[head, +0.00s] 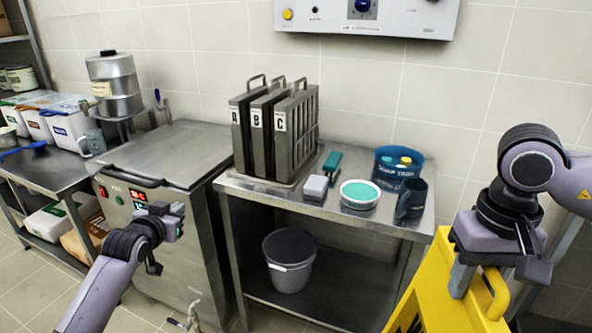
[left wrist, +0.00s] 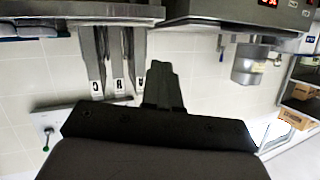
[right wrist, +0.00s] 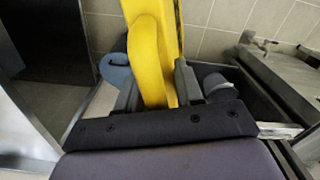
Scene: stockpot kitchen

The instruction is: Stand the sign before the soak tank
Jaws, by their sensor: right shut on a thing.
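The yellow sign (head: 445,282) is at the lower right of the head view, its lower part cut off by the frame. My right gripper (head: 492,277) is shut on the sign's handle at its top; the yellow handle (right wrist: 148,55) shows between the fingers in the right wrist view. The soak tank (head: 165,155) is the steel box with a flat lid and a red display, left of centre. My left gripper (head: 172,228) is in front of the tank's front face; its fingers (left wrist: 163,88) look together and empty in the left wrist view.
A steel table (head: 330,205) right of the tank bears upright racks (head: 275,125), a blue tub (head: 398,165) and small items. A grey bucket (head: 290,260) stands on its lower shelf. A shelf unit (head: 60,170) is left. A tap (head: 190,318) shows low before the tank.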

